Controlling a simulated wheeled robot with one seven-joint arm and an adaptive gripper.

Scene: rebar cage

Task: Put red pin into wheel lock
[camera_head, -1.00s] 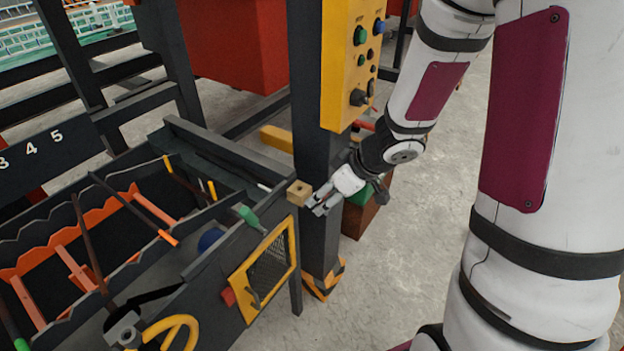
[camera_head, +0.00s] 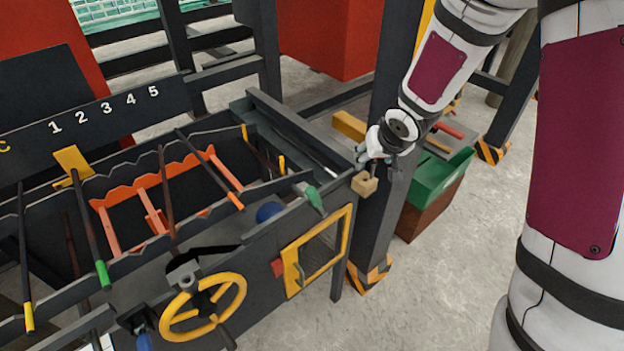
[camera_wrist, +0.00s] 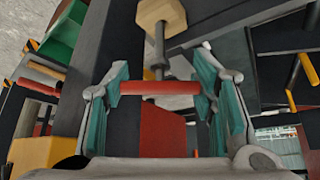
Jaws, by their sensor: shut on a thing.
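My gripper (camera_head: 374,160) is beside the dark post at the bench's right end, just above a tan wooden block (camera_head: 364,185). In the wrist view my gripper (camera_wrist: 160,90) is shut on a red pin (camera_wrist: 160,88), which lies crosswise between the two fingers. The pin cannot be made out in the head view. The wooden block also shows in the wrist view (camera_wrist: 162,14), with a grey shaft running from it toward the pin. A yellow handwheel (camera_head: 238,290) is on the bench front at lower left. I cannot clearly make out its lock.
The dark bench (camera_head: 262,235) holds several rods with coloured ends. A yellow-framed mesh door (camera_head: 292,272) is on its front. The dark post (camera_head: 350,235) stands close to my gripper. A green box (camera_head: 428,188) is to the right. The floor right of it is clear.

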